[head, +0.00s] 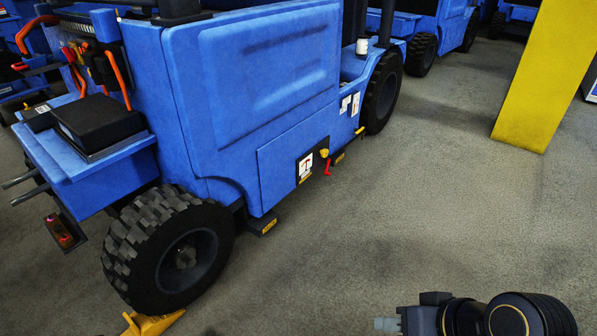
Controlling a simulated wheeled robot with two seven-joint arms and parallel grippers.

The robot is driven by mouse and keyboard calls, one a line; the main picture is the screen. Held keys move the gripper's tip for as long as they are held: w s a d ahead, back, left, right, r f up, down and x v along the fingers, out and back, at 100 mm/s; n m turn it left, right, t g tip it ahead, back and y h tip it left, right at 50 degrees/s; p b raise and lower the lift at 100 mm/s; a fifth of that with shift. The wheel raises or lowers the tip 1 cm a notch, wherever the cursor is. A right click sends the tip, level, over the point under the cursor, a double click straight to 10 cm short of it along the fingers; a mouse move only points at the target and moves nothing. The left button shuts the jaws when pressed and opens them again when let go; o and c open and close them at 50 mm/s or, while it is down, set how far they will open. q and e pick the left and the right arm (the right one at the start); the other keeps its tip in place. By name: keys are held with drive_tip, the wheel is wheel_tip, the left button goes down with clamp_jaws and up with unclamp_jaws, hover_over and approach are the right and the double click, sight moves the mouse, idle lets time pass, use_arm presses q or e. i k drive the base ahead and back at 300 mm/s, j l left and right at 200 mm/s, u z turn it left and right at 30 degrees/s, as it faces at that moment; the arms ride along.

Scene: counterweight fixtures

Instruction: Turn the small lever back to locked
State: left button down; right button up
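A small red lever (327,168) sticks out low on the side of the blue vehicle (255,75), at the edge of a dark plate (313,159) with a white label. It points down and slightly toward the floor; its exact setting is too small to read. A yellow round part (324,153) sits just above it. My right gripper (386,324) is at the bottom edge, well below and to the right of the lever, apart from it. Its grey tip points left, and the finger gap does not show. My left gripper is out of view.
A big black tyre (168,250) stands at the lower left, with a yellow chock (152,324) under it. A yellow post (546,75) stands at the upper right. More blue vehicles (430,15) are behind. The grey floor (420,200) right of the vehicle is clear.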

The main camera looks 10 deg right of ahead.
sight(326, 159)
drive_tip(key=i+l+u, duration=0.5)
drive_tip(key=l, duration=0.25)
drive_tip(key=i+l+u, duration=0.2)
drive_tip(key=l, duration=0.25)
drive_tip(key=i+l, duration=0.15)
drive_tip(key=l, duration=0.2)
drive_tip(key=i+l, duration=0.15)
drive_tip(key=l, duration=0.2)
drive_tip(key=i+l, duration=0.15)
drive_tip(key=l, duration=0.2)
drive_tip(key=i+l+u, duration=0.1)
drive_tip(key=l, duration=0.2)
drive_tip(key=i+l, duration=0.2)
drive_tip(key=l, duration=0.15)
